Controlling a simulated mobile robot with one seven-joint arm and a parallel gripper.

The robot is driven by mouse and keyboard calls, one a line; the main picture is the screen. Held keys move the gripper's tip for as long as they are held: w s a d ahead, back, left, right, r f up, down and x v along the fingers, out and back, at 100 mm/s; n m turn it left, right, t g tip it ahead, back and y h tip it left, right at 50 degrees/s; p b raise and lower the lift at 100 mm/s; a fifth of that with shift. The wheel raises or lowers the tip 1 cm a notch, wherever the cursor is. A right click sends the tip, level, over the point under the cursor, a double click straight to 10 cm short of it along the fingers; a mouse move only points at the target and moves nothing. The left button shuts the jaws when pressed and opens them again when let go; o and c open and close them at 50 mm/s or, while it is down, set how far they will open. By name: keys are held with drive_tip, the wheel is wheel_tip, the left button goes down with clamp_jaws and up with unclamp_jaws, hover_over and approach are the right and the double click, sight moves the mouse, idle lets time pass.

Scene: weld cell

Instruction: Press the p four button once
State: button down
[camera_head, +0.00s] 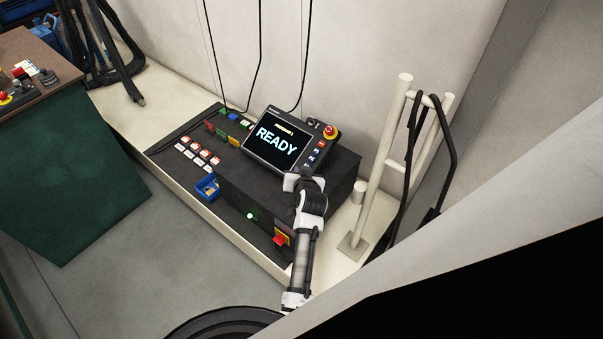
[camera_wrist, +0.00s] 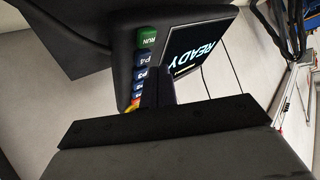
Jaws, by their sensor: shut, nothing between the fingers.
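The pendant (camera_head: 272,139) is a dark panel with a lit screen reading READY, propped on a black box. In the wrist view, a column of buttons runs beside its screen (camera_wrist: 195,50). The blue P4 button (camera_wrist: 141,59) sits between the green RUN button (camera_wrist: 147,37) and the P3 button (camera_wrist: 139,74). My gripper (camera_head: 303,182) is at the pendant's lower right edge. In the wrist view its dark fingers (camera_wrist: 158,77) are shut and empty, beside the button column. I cannot tell whether they touch the panel. P4 is not readable in the head view.
A red emergency stop (camera_head: 330,132) is at the pendant's upper right corner. The black box (camera_head: 335,180) lies under it. A blue bin (camera_head: 207,188), rows of switches (camera_head: 199,152) and a red-yellow switch (camera_head: 281,238) are nearby. A pale post frame (camera_head: 378,175) stands right.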

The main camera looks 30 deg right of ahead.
drive_tip(key=shift+w+d+f, duration=0.1)
drive_tip(key=shift+d+f, duration=0.1)
drive_tip(key=shift+f, duration=0.1)
drive_tip(key=shift+d+f+b, duration=0.15)
drive_tip(key=shift+f+b, duration=0.3)
drive_tip(key=shift+b, duration=0.2)
idle(0.4)
idle(0.3)
drive_tip(key=shift+a+r+p, duration=0.35)
drive_tip(key=shift+r+p, duration=0.45)
drive_tip(key=shift+p, duration=0.1)
drive_tip(key=r+p, duration=0.1)
drive_tip(key=a+r+p, duration=0.1)
drive_tip(key=r+p, duration=0.1)
drive_tip(key=s+a+r+p, duration=0.1)
drive_tip(key=shift+a+r+p, duration=0.1)
drive_tip(key=shift+r+p, duration=0.1)
drive_tip(key=shift+p, duration=0.2)
idle(0.5)
